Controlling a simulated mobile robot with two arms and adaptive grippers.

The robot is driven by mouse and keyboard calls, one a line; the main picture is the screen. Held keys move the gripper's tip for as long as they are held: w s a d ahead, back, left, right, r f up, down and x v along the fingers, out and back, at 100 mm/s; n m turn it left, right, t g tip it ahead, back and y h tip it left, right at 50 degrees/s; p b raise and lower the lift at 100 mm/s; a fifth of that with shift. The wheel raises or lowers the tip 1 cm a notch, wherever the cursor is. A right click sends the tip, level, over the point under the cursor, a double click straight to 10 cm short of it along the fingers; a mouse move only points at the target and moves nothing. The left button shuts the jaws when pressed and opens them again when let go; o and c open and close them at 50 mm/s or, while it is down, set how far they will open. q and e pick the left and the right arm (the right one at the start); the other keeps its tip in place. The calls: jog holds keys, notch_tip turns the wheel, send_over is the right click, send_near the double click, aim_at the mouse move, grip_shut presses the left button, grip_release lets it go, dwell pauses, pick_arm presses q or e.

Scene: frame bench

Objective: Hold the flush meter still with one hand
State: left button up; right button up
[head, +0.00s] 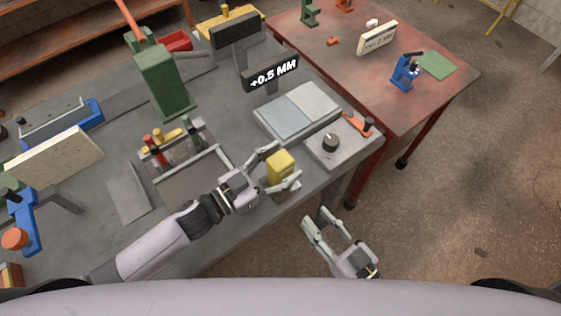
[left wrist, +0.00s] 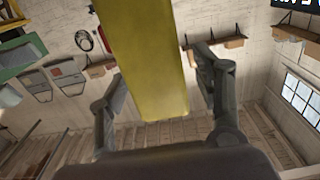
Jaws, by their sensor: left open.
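A yellow block-shaped device, which I take to be the flush meter (head: 281,163), stands near the front edge of the grey bench. My left gripper (head: 280,166) is open with one finger on each side of it. In the left wrist view the yellow body (left wrist: 148,70) fills the space between the fingers (left wrist: 160,82), with a narrow gap on the right; contact on the left cannot be told. A dark sign reading "+0.5 MM" (head: 271,74) stands behind on the bench. My right gripper (head: 326,222) is open and empty, beyond the bench's front edge, over the floor.
A grey box with a black knob (head: 331,143) and a flat two-tone plate (head: 297,110) lie right of and behind the meter. A tool rack (head: 190,170) is to the left. A red table (head: 420,105) adjoins at the back right.

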pick_arm(q)
jog(key=shift+c, duration=0.4)
jog(key=c, duration=1.3)
jog(key=shift+o, duration=0.2)
